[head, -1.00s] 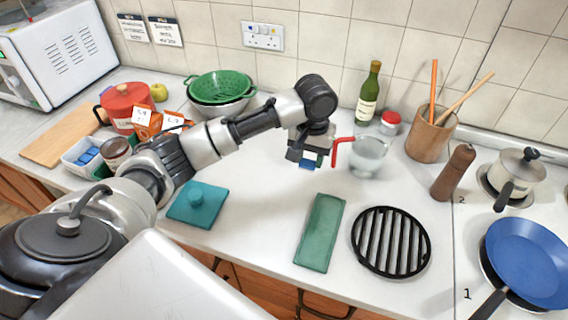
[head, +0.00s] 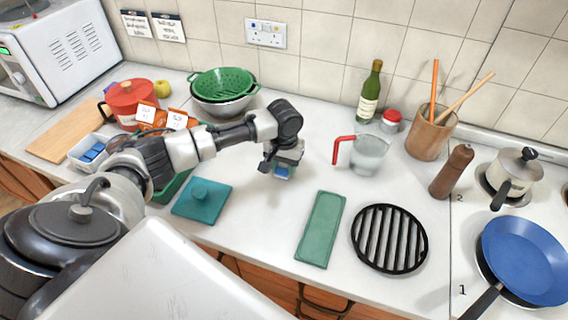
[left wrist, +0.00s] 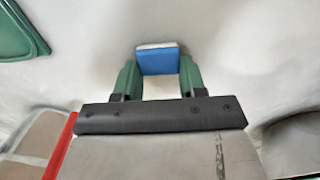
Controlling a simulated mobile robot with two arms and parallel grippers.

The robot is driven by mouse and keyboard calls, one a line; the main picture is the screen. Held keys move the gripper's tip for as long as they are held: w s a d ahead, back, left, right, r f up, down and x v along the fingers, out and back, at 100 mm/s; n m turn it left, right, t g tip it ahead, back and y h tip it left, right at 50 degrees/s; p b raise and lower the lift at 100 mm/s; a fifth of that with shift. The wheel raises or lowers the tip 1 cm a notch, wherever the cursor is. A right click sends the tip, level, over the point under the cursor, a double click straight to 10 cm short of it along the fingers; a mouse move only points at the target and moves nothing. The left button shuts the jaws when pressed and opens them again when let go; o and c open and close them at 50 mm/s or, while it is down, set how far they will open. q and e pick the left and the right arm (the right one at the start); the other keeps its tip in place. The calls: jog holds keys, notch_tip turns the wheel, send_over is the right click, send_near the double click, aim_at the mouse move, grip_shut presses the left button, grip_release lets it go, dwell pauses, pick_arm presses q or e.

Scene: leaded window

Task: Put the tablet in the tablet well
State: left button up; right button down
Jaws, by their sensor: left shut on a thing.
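My left gripper (head: 283,168) is shut on a small blue tablet (head: 283,174) with a white layer. It holds the tablet above the bare counter, between the teal lid and the measuring jug. In the left wrist view the tablet (left wrist: 158,62) sits between the green fingertips and sticks out past them. More blue tablets (head: 93,152) lie in a pale tub (head: 75,160) at the left. I cannot make out a tablet well in either view. My right gripper is not in view.
A red-handled measuring jug (head: 368,155) stands to the right. A green colander (head: 222,83) stands behind. The middle counter is clear.

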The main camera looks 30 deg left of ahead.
pick_arm(q)
jog(key=shift+f, duration=0.15)
jog(key=o, duration=1)
jog(key=shift+c, duration=0.2)
